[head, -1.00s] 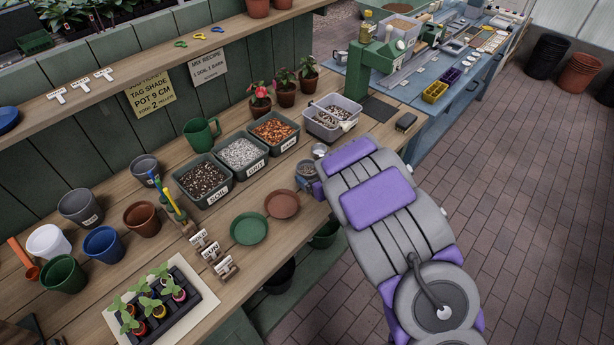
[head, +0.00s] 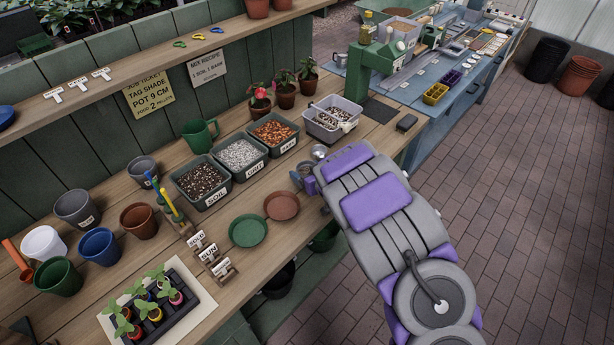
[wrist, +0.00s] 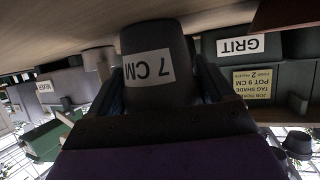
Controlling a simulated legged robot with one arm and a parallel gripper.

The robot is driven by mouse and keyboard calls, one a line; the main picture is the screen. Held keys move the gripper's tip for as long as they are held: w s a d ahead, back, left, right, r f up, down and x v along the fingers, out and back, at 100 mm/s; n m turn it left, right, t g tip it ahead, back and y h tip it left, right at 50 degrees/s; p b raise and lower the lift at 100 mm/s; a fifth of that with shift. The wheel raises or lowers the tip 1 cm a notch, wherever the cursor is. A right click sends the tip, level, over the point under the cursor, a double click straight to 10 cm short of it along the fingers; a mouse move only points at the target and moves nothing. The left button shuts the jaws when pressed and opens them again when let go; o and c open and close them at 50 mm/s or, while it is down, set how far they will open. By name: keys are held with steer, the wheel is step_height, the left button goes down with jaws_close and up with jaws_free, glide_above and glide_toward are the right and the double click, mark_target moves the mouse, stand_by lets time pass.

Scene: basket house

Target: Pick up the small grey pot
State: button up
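The small grey pot, marked "7 CM", fills the upper middle of the wrist view (wrist: 155,50), where the scene appears upside down. In the head view the grey pot (head: 301,176) stands by the bench's front edge, at the end of my arm and partly hidden by it. My gripper (wrist: 160,90) has its fingers spread on either side of the pot, close to its walls. No firm contact shows. In the head view my gripper (head: 318,186) is mostly hidden under the purple and grey arm.
Another small grey vessel (head: 320,152) stands just behind the pot. Trays of soil (head: 202,183), grit (head: 240,156) and bark-like mix (head: 273,131) are to the left. A grey tub (head: 333,119) is behind. Two saucers (head: 248,231) lie left of my gripper.

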steer(key=c, duration=0.4)
steer(key=shift+a+r, duration=0.1)
steer(key=shift+r, duration=0.05)
